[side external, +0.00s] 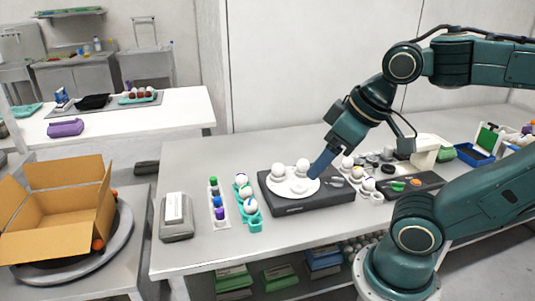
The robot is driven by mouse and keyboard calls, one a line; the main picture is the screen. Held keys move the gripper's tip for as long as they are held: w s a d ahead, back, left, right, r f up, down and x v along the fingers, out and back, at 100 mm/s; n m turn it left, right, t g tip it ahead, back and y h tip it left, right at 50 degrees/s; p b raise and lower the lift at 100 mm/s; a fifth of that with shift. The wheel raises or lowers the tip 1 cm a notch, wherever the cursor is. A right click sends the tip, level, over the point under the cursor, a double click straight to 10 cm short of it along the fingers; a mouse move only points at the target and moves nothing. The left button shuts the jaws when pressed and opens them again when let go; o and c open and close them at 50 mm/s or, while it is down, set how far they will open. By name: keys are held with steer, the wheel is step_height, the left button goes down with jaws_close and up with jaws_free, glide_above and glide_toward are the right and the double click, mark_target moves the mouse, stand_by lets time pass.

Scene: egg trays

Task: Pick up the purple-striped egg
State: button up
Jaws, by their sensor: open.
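My gripper (321,163) is open, with blue fingers angled down at the right edge of a round white plate (291,188) on a dark grey box (290,207). Two white eggs (278,170) stand on the plate, left of the fingers; no stripe shows clearly on them. A teal egg tray (254,224) to the left holds several white eggs, with bluish or purple marks on some, such as the front egg (250,207). More marked eggs (368,185) stand right of the gripper. I cannot tell for certain which egg is purple-striped.
A white rack (213,194) with coloured caps and a grey device (176,215) stand left of the teal tray. A dark tray (411,184) with green and orange items lies right. An open cardboard box (57,213) is at far left. The front table edge is clear.

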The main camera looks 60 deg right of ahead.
steer(key=w, duration=0.1)
steer(key=m+g, duration=0.6)
steer(key=m, duration=0.5)
glide_above(242, 174)
step_height(242, 174, down, 14)
steer(key=f, duration=0.1)
steer(key=shift+d+r, duration=0.15)
steer(key=shift+r, duration=0.1)
steer(key=shift+f, duration=0.1)
steer(key=shift+f, duration=4.2)
